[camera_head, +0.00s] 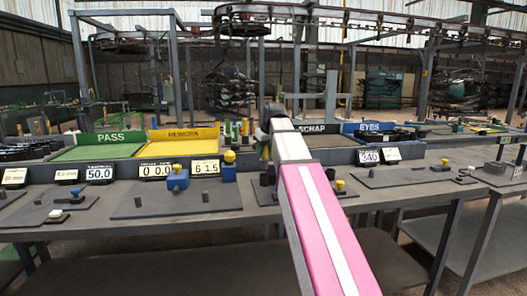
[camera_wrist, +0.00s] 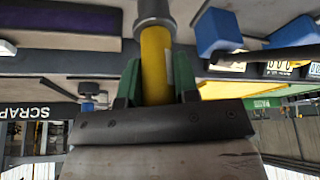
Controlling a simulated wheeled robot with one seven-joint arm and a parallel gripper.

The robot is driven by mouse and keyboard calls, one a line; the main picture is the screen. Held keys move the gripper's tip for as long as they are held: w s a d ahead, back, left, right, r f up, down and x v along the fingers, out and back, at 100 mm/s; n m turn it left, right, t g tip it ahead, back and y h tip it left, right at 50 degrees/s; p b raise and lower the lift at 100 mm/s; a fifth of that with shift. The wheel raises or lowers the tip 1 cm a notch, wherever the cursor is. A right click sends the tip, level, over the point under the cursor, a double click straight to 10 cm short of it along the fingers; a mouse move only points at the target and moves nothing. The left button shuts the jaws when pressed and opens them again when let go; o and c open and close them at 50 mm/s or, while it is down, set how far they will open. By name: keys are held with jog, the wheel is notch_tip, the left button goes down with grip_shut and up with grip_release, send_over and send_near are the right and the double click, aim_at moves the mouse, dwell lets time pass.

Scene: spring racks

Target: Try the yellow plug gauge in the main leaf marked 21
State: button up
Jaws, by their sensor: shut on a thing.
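In the wrist view, the yellow plug gauge (camera_wrist: 156,62) stands between the two green fingers of my gripper (camera_wrist: 157,82). The fingers are shut on its yellow handle. A grey, wider cylindrical part (camera_wrist: 154,12) is at the top of the picture, and its end is cut off by the frame. In the head view, my pink and white arm reaches over the bench, and its far end hides the gauge and the bench behind it. I cannot make out a leaf marked 21 in either view.
The long grey bench (camera_head: 150,221) carries fixtures, blue blocks (camera_head: 177,181) and number cards (camera_head: 100,173). Behind them are a green PASS tray (camera_head: 112,137), a yellow REWORK tray (camera_head: 184,133), a SCRAP sign (camera_head: 312,128) and a blue EYES tray (camera_head: 370,127). A blue block (camera_wrist: 218,32) also shows beside the gauge.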

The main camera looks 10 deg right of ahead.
jog(key=shift+r, duration=0.1)
jog(key=shift+r, duration=1.95)
jog(key=shift+d, duration=0.15)
